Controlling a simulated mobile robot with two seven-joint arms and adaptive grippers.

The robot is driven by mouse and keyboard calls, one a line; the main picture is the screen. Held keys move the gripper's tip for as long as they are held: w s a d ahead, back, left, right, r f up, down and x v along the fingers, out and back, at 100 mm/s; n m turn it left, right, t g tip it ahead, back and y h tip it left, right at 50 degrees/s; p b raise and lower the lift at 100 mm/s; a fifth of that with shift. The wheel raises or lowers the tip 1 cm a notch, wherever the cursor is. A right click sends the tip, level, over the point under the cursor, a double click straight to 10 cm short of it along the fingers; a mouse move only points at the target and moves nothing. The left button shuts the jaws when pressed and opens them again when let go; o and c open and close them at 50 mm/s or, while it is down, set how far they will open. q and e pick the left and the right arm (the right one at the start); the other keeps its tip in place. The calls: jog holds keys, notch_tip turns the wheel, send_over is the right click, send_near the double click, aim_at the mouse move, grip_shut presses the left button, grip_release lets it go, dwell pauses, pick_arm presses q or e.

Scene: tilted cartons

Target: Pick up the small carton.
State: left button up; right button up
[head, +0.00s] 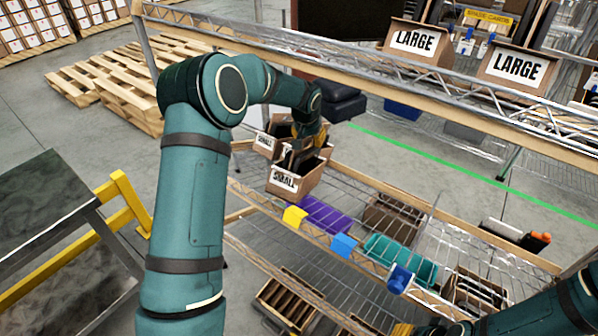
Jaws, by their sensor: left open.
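Two small cardboard cartons labelled SMALL stand on the wire shelf. The nearer small carton (307,184) is tilted, with its label facing me; the other small carton (263,144) is just behind it to the left. My left gripper (297,156) is open, pointing down at the near carton's open top. The dark fingers overlap the carton's opening and rim; I cannot tell whether they touch it. The arm hides part of the far carton. My right arm enters at the lower right, and its gripper (405,329) is mostly cut off by the bottom edge.
Purple (325,214) and teal (400,258) bins stand on the shelf right of the cartons. A metal rail (400,85) with a wooden edge runs above. LARGE cartons (418,42) are at the upper right. Pallets (105,85) and a dark table (40,210) are left.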

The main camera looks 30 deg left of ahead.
pick_arm(q)
jog(key=shift+f, duration=0.3)
dwell(0.5)
grip_shut()
jog(key=shift+r, duration=0.1)
